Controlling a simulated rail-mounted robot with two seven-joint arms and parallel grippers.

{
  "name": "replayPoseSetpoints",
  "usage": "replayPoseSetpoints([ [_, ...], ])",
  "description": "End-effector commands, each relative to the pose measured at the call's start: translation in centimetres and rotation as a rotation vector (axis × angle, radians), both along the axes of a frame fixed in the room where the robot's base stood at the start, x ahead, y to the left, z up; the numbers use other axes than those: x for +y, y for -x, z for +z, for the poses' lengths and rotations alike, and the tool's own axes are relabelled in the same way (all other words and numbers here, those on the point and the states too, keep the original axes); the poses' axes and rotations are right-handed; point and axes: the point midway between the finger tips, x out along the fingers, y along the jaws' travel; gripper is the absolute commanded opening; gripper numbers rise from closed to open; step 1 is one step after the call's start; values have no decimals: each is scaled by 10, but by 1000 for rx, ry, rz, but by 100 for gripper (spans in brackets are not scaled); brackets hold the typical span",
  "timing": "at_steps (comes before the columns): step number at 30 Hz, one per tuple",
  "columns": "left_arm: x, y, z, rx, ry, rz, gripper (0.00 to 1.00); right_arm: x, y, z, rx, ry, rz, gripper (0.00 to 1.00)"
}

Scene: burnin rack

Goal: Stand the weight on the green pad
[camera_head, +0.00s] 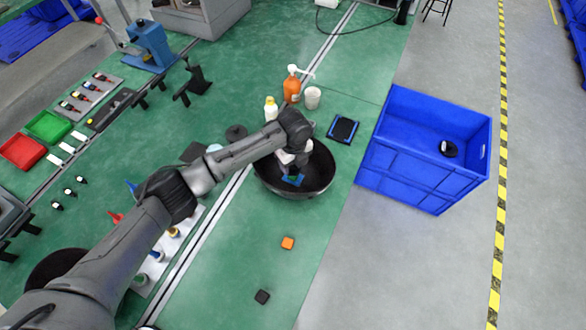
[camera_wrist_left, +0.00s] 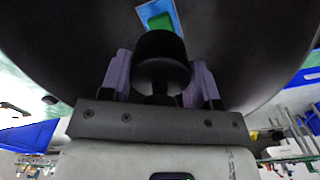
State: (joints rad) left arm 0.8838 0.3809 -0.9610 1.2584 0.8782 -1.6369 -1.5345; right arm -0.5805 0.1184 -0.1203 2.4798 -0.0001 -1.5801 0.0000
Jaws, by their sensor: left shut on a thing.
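My left gripper (camera_head: 291,170) reaches down into a wide black bowl (camera_head: 265,178) on the green bench. In the left wrist view, its two purple-grey fingers (camera_wrist_left: 161,80) are shut on the weight (camera_wrist_left: 160,50), a dark round-topped piece. In the head view I cannot make out the weight under the gripper. The green pad (camera_wrist_left: 160,20), with a blue border, lies in the bowl just beyond the weight. In the head view its blue part (camera_head: 292,180) shows below the gripper. I cannot tell whether the weight touches the pad. My right gripper is not in view.
A blue crate (camera_head: 425,180) stands right of the bowl, holding a small black-and-white item. An orange pump bottle (camera_head: 291,88), a white cup (camera_head: 312,98) and a black-and-blue tray (camera_head: 343,129) stand behind. An orange block (camera_head: 288,243) and a black block (camera_head: 262,297) lie in front.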

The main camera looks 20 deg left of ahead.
Motion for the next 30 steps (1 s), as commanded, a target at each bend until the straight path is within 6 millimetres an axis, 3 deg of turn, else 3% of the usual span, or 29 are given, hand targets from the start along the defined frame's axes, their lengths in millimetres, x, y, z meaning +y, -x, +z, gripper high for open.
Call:
replayPoseSetpoints([
  [5,1,-2,-2,-3,2,-1,3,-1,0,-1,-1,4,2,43],
  [16,1,-1,-38,-3,2,-1,3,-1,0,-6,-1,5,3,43],
  [29,1,-1,-42,-4,2,-1,3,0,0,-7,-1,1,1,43],
  [30,1,-1,-44,-1,1,-1,59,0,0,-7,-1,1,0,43],
])
